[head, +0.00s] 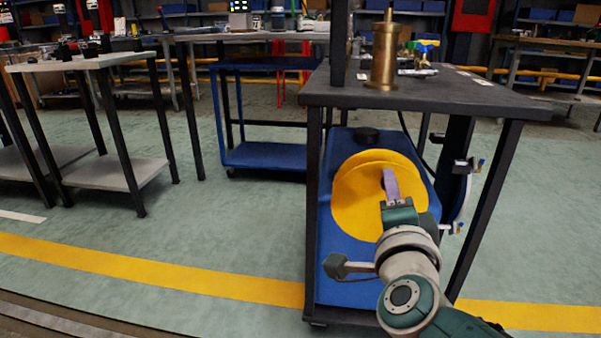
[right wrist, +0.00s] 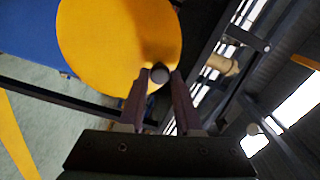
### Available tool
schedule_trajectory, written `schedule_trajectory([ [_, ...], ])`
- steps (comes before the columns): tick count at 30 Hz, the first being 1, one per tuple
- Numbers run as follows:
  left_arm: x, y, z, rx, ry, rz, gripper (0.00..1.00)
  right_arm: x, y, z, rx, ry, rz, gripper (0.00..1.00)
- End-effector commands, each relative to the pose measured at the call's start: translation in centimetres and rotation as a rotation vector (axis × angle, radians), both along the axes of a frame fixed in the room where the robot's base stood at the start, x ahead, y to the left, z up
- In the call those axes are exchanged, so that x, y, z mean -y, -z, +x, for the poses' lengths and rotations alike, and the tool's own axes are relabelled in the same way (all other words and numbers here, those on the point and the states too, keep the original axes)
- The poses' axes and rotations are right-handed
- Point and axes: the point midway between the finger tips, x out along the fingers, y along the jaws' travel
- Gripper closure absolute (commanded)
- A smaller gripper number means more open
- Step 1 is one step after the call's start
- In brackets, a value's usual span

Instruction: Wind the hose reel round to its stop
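The hose reel is a yellow disc (head: 357,205) mounted on a blue panel under a dark-topped table in the head view. It also fills the upper left of the right wrist view as a yellow disc (right wrist: 115,40). My right gripper (head: 389,175) reaches to the front of the reel. In the right wrist view its two purple fingers (right wrist: 160,80) stand apart, one on each side of a small round grey knob (right wrist: 160,74) by the disc's edge. Narrow gaps seem to show beside the knob. In the head view the knob is hidden. My left gripper is out of view.
The dark tabletop (head: 440,93) above the reel carries a brass cylinder (head: 384,52). Table legs stand on both sides of the reel. Small valves (head: 462,166) stick out on the right. Open green floor lies left, with a grey table (head: 90,62) beyond.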

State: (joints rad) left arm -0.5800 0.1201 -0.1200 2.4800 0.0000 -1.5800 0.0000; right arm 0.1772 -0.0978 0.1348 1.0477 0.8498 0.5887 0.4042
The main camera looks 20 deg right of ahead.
Motion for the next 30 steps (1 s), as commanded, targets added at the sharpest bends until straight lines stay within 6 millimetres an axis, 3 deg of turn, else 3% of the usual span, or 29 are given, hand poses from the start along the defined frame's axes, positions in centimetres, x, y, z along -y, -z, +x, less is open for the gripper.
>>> schedule_trajectory([
  [1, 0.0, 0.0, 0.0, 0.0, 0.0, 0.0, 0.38, 0.0, -0.1, 0.0, 0.002, -0.001, 0.0, 0.61],
  [7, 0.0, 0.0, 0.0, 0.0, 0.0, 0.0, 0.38, 0.0, 0.0, 0.0, 0.001, 0.0, 0.001, 0.39],
  [17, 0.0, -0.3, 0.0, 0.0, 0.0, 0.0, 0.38, -0.3, -0.1, -0.5, -0.001, -0.001, 0.001, 0.38],
  [30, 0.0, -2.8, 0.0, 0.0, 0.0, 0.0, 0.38, -4.4, -0.1, -7.2, -0.003, 0.0, 0.002, 0.38],
])
